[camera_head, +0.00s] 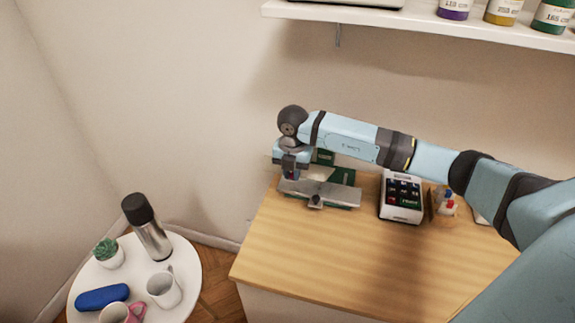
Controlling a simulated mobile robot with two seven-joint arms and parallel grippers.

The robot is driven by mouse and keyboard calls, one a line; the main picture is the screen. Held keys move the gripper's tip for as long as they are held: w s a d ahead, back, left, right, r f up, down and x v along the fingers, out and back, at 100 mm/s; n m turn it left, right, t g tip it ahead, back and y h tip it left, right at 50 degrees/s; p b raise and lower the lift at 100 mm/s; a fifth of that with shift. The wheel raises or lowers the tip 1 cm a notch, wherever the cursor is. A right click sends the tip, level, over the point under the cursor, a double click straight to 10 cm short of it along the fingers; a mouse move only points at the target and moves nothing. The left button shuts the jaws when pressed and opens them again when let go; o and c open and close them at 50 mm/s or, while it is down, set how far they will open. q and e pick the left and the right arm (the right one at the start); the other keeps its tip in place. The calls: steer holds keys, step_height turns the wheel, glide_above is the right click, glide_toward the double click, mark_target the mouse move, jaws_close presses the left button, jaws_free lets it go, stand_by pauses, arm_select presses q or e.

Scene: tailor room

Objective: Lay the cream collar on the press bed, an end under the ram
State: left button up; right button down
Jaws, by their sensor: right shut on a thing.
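My right gripper (291,174) points down at the left end of the press on the wooden counter, and its arm reaches in from the right. It is shut on the cream collar (319,173), a small pale piece that shows just right of the fingers. The press has a green frame (345,175) and a flat grey press bed (335,193). The collar shows over the back part of the bed; I cannot tell whether it touches the bed. The ram is not clearly visible behind the gripper and arm. My left gripper is not in view.
A card terminal (402,196) and a small holder with coloured items (445,201) stand right of the press. The counter (330,255) is clear in front. A round white table (188,262) at the lower left holds a flask (150,235), mugs and a plant.

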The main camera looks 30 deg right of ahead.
mark_target(291, 180)
steer(key=shift+w+f, duration=0.35)
steer(key=shift+f, duration=0.1)
steer(key=shift+s+f+b, duration=0.25)
steer(key=shift+f+b, duration=0.15)
steer(key=shift+b, duration=0.25)
steer(key=shift+f+b, duration=0.55)
steer(key=shift+f, duration=0.3)
steer(key=shift+f+b, duration=0.4)
steer(key=shift+f, duration=0.4)
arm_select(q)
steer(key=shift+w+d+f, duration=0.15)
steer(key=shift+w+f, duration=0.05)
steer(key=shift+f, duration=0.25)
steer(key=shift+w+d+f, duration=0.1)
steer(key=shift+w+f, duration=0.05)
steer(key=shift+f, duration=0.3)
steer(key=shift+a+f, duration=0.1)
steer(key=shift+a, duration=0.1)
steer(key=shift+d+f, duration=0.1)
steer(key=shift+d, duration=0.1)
arm_select(e)
steer(key=shift+f, duration=0.35)
